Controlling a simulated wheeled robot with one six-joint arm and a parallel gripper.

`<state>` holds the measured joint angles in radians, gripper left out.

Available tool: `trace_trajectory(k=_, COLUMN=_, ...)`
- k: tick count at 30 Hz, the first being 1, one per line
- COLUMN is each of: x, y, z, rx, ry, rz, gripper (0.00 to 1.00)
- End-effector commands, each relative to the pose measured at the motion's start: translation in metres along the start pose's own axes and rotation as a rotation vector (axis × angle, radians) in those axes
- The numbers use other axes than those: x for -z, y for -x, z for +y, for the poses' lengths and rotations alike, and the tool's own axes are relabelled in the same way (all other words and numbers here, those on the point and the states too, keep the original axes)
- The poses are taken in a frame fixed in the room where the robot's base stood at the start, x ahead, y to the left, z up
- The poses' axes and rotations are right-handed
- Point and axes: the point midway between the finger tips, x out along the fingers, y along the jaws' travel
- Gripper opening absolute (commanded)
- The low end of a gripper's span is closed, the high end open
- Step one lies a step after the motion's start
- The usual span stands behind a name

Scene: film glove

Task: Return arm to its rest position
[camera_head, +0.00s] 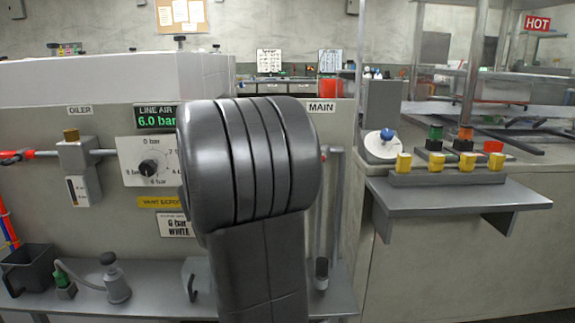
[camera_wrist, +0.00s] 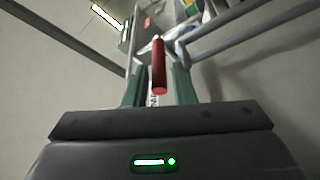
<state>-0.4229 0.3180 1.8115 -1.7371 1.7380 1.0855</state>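My arm (camera_head: 250,200) shows as a thick dark grey link standing in the middle of the head view; my gripper is not visible there. In the wrist view my gripper (camera_wrist: 159,88) shows two green fingers set apart, with its dark body along the bottom edge. A red cylinder (camera_wrist: 158,65) shows between the fingers, with a gap on each side. I cannot tell how deep it lies between them or beyond them.
Behind my arm is a panel with a pressure dial (camera_head: 149,168), a green "6.0 bar" display (camera_head: 156,117) and an oiler (camera_head: 78,170). A lower shelf holds a dark bin (camera_head: 27,268) and a small grey bottle (camera_head: 116,280). A grey ledge (camera_head: 450,198) with several yellow blocks is at right.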

Motion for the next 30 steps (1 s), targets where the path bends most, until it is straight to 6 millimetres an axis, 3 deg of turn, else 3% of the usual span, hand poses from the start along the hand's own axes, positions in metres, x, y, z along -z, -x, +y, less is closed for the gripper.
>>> trace_trajectory(k=8, x=-0.001, y=-0.042, z=0.001, rx=-0.001, ry=-0.002, rz=-0.004, gripper=0.23)
trace_trajectory(k=30, x=-0.004, y=-0.045, z=0.001, rx=0.076, ry=-0.023, rz=-0.063, gripper=0.23)
